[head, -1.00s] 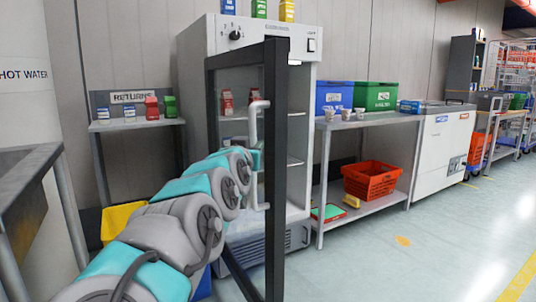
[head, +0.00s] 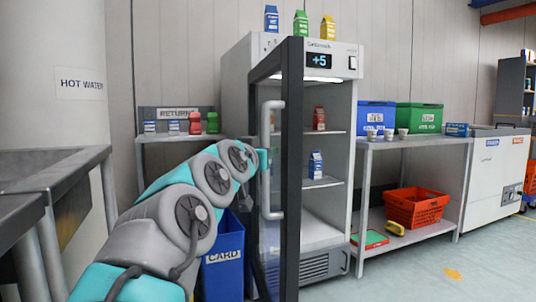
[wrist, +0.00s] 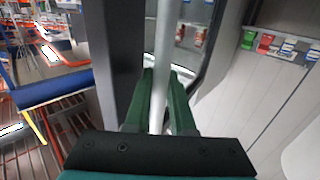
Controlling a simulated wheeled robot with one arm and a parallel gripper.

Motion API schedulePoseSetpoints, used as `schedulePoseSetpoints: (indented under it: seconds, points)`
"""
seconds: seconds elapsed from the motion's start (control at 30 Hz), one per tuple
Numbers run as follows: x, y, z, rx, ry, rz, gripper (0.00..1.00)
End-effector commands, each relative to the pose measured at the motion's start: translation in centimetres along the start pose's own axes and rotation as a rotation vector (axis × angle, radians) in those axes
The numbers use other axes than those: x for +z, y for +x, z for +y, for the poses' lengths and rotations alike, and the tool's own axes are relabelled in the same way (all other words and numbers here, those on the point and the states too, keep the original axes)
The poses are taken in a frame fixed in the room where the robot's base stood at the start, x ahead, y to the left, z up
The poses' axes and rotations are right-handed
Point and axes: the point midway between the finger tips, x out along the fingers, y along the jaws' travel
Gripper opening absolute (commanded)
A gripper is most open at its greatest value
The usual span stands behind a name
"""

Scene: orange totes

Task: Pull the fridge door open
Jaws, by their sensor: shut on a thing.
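The fridge (head: 335,90) is a tall grey-white cabinet with a "+5" display. Its glass door (head: 292,170) has a dark frame and stands swung open toward me, seen nearly edge-on. The pale vertical door handle (head: 266,165) is on the door's left face. In the wrist view the handle (wrist: 163,60) runs between the two green fingers of my gripper (wrist: 160,100), which is shut on it. In the head view my gripper (head: 262,160) is at the handle, partly hidden by my arm.
A blue CARD bin (head: 222,255) stands left of the door, behind my arm. A returns shelf (head: 165,138) is at the left wall, a metal sink counter (head: 50,170) nearer. A table (head: 415,143) with bins is on the right. The floor (head: 480,265) at right is clear.

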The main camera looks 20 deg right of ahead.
Motion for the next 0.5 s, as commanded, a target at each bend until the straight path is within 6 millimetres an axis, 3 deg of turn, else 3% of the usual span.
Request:
schedulePoseSetpoints:
  seconds: [0.2,0.23,0.5]
  points:
    - [0.25,0.03,0.17,0.004,-0.001,-0.006,0.00]
    - [0.24,0.03,0.18,0.004,-0.001,-0.006,0.26]
    - [0.08,-0.01,0.10,0.002,-0.001,-0.002,0.52]
